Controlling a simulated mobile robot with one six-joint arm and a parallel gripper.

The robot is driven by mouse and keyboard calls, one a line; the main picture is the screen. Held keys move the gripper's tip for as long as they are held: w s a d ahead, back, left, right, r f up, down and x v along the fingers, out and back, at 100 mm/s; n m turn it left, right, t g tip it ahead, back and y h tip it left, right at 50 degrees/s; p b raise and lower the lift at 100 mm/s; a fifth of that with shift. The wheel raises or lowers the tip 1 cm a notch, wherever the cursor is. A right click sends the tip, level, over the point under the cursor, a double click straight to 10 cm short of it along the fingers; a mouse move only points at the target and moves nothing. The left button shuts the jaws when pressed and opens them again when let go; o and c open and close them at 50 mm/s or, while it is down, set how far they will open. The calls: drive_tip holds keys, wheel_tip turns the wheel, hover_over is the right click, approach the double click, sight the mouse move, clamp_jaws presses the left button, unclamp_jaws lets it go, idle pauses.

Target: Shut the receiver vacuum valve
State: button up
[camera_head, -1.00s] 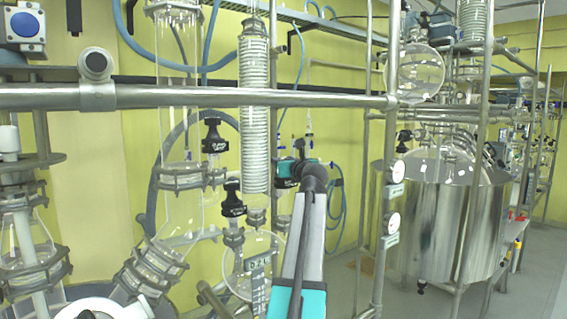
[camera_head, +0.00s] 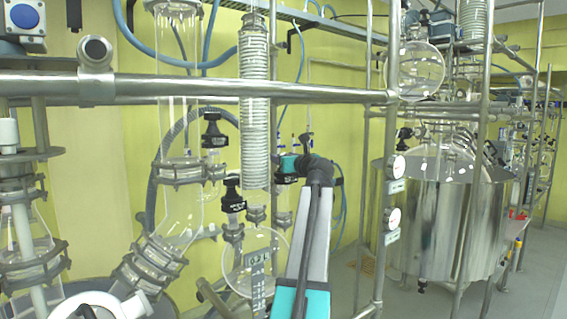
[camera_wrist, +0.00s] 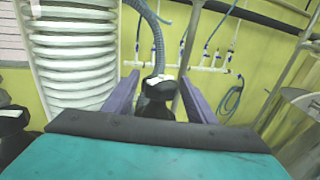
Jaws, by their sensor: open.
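My gripper (camera_wrist: 160,92) is open, with its two purple fingers spread on either side of a black valve handle (camera_wrist: 157,98). The handle has a pale mark on top and sits between the fingers, with clear gaps; I see no contact. The teal body of my gripper hides its lower part. In the head view my arm reaches up to the teal wrist (camera_head: 289,163), right of the coiled column, and the fingers are not clear there. Two more black valve handles, an upper one (camera_head: 213,130) and a lower one (camera_head: 232,195), stand to the left. I read no label naming the receiver vacuum valve.
The white coiled column (camera_wrist: 82,62) stands close to the left of my gripper. A grey hose (camera_wrist: 155,40) runs down behind the handle. A steel rail (camera_head: 180,87) crosses in front of the glassware.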

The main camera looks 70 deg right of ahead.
drive_tip(key=shift+d+n+t+y+b, duration=0.15)
drive_tip(key=shift+n+t+y+b, duration=1)
drive_tip(key=shift+n+t+y, duration=0.85)
drive_tip(key=shift+r+n+t+y, duration=0.1)
drive_tip(key=shift+n+t+y, duration=0.15)
drive_tip(key=shift+n+y, duration=0.7)
drive_tip(key=shift+r+n+t+y, duration=0.1)
drive_tip(key=shift+n+t+y, duration=0.2)
drive_tip(key=shift+y, duration=1.25)
drive_tip(key=shift+f+n+y+p, duration=0.15)
drive_tip(key=shift+n+y+p, duration=0.25)
drive_tip(key=shift+y, duration=0.2)
drive_tip(key=shift+a, duration=0.2)
drive_tip(key=c, duration=0.9)
drive_tip(key=shift+o, duration=0.2)
drive_tip(key=shift+a+m+h+p, duration=0.15)
drive_tip(key=shift+m+h+p, duration=0.2)
drive_tip(key=shift+h+p, duration=0.2)
drive_tip(key=shift+h, duration=0.35)
drive_tip(key=shift+m+g+h+p, duration=0.85)
drive_tip(key=shift+m+h+p, duration=0.65)
drive_tip(key=shift+h, duration=0.3)
